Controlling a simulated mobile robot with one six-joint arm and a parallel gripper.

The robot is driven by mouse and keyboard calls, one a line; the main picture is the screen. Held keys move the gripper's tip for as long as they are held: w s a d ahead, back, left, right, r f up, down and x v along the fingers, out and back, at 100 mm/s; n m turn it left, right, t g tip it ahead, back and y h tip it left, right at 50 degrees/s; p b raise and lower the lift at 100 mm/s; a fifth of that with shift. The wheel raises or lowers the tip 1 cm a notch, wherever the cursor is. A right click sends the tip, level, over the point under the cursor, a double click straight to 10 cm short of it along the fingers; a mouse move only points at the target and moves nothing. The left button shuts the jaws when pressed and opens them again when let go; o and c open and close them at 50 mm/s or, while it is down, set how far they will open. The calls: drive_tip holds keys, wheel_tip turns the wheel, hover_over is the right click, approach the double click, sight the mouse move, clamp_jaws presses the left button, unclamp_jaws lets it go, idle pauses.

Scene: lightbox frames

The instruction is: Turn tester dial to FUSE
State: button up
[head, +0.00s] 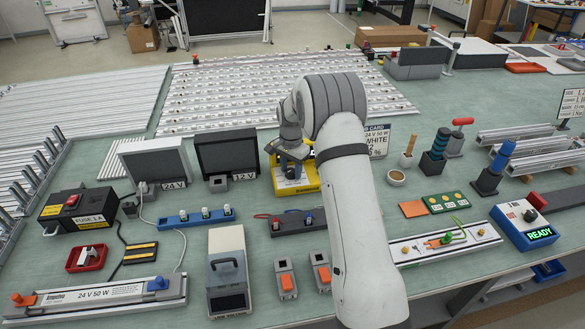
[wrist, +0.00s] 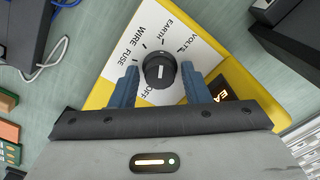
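The yellow tester (head: 297,183) stands on the green bench in the head view, partly covered by my gripper (head: 291,160). In the wrist view its white face (wrist: 200,52) carries the labels OFF, FUSE, WIRE, EARTH and VOLTS around a black dial (wrist: 159,70). A dark display with orange letters is partly hidden by the right finger.
Two dark panels marked 24 V (head: 156,163) and 12 V (head: 226,156) stand left of the tester. A white card (head: 377,140) stands behind it at right. A dark terminal block (head: 290,221) lies in front. Some bare bench shows between items.

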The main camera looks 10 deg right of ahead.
drive_tip(key=c, duration=0.7)
drive_tip(key=shift+d, duration=0.15)
drive_tip(key=shift+c, duration=0.3)
